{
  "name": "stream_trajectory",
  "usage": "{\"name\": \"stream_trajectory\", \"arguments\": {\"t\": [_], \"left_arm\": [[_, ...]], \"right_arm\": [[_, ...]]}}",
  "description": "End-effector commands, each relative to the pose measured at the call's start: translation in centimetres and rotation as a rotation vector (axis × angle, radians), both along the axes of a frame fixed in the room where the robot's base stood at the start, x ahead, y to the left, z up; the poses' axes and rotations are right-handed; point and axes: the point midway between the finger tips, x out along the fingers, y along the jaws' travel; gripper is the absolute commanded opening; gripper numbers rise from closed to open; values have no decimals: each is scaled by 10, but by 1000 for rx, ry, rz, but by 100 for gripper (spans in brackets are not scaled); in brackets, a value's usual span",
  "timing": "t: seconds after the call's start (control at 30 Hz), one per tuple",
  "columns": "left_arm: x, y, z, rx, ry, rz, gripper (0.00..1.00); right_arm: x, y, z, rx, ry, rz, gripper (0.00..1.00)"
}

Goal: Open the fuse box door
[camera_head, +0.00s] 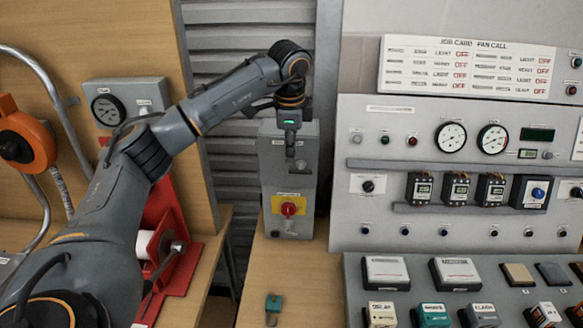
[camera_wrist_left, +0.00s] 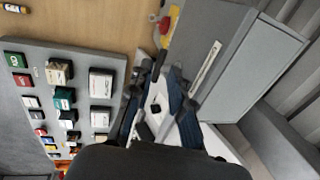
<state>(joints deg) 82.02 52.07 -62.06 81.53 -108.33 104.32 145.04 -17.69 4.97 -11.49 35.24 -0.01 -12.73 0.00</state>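The fuse box (camera_head: 270,187) is a grey upright box with a red rotary knob (camera_head: 288,209) on a yellow plate. It stands at the back of the bench, and its front looks shut. My left gripper (camera_head: 291,152) points down in front of the upper part of the box and hides some of its front. In the left wrist view the grey box (camera_wrist_left: 255,50) is at upper right, and the gripper fingers (camera_wrist_left: 160,88) are apart with no held object visible between them. Contact with the door cannot be told. My right gripper is not in view.
A control panel (camera_head: 345,215) with gauges and switches stands right of the box. A sloped button desk (camera_head: 350,290) is in front of it. A small green item (camera_head: 273,303) lies on the wooden bench (camera_head: 300,270). Red equipment (camera_head: 170,215) is at left.

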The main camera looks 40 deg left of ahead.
Motion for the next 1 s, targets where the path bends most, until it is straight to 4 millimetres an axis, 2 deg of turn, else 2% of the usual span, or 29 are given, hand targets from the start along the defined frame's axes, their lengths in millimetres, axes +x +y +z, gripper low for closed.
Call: {"name": "stream_trajectory", "arguments": {"t": [0.03, 0.17, 0.4, 0.6, 0.83, 0.93, 1.0], "left_arm": [[1, 2, -9, 1, 7, 2, 20], [6, 5, -36, 1, 5, 2, 20], [12, 8, -70, -1, 2, 2, 20], [14, 9, -81, 0, 0, 0, 20], [14, 9, -82, 1, -1, 0, 20], [14, 9, -81, 0, 0, 0, 0], [14, 9, -81, 1, -1, 0, 0]], "right_arm": [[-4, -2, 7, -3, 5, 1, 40], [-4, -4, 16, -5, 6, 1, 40], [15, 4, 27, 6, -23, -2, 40], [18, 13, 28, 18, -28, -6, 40], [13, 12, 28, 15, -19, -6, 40], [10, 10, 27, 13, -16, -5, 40], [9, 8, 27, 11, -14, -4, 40]]}}
